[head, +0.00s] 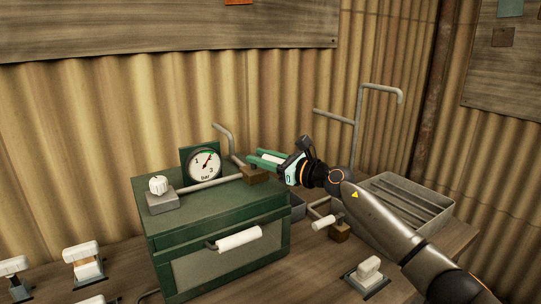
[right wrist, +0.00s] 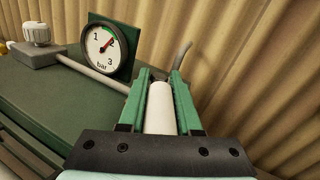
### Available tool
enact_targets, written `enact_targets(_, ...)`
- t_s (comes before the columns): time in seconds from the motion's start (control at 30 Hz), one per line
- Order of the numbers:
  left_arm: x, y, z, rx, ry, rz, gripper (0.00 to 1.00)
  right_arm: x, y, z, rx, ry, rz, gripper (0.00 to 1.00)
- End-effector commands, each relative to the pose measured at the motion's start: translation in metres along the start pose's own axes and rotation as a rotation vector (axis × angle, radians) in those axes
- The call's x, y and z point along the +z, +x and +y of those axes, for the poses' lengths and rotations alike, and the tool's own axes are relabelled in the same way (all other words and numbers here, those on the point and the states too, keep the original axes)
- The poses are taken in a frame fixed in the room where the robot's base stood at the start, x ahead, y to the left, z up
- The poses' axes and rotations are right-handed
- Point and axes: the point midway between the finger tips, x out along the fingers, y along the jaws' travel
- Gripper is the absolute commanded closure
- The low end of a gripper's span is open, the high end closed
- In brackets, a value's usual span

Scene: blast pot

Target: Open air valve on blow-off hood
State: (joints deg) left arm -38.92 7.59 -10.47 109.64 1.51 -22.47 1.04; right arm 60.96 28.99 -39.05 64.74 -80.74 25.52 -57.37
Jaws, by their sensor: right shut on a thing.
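The dark green blow-off hood (head: 165,222) stands on the bench. On its top, a pipe runs from a grey block with a white knob (head: 157,185) to a brown valve block (head: 258,176). My right gripper (head: 257,158) is at the hood's back right corner, above this block. In the right wrist view its green fingers (right wrist: 160,76) are shut on a white valve handle (right wrist: 159,110), one finger on each side. The fingers partly hide the handle in the head view. My left gripper is not in view.
A round gauge (head: 204,164) marked bar stands behind the pipe; its needle points up and right, near 2. A white bar handle (head: 238,238) is on the hood's front. A grey slatted tray (head: 436,207) is at right. White-handled items (head: 83,255) stand at left.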

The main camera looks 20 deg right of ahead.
Motion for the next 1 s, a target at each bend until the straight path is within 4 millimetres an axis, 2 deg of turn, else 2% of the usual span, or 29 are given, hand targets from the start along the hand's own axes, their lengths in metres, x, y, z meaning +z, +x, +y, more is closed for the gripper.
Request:
enact_targets(0.2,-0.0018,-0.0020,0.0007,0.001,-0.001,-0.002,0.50,0.0005,0.0075,0.0048,-0.002,0.001,0.002,1.00)
enact_targets(0.67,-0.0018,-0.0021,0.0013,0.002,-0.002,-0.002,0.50,0.0000,0.0087,0.0054,-0.003,0.001,0.002,1.00)
enact_targets(0.7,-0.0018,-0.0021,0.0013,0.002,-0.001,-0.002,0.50,0.0000,0.0087,0.0054,-0.003,0.001,0.002,0.63)
enact_targets(0.9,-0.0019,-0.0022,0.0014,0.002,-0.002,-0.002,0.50,0.0003,0.0086,0.0052,-0.004,0.001,0.002,0.41)
enact_targets(1.0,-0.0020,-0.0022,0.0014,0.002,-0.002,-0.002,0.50,0.0005,0.0085,0.0051,-0.004,0.001,0.002,0.38)
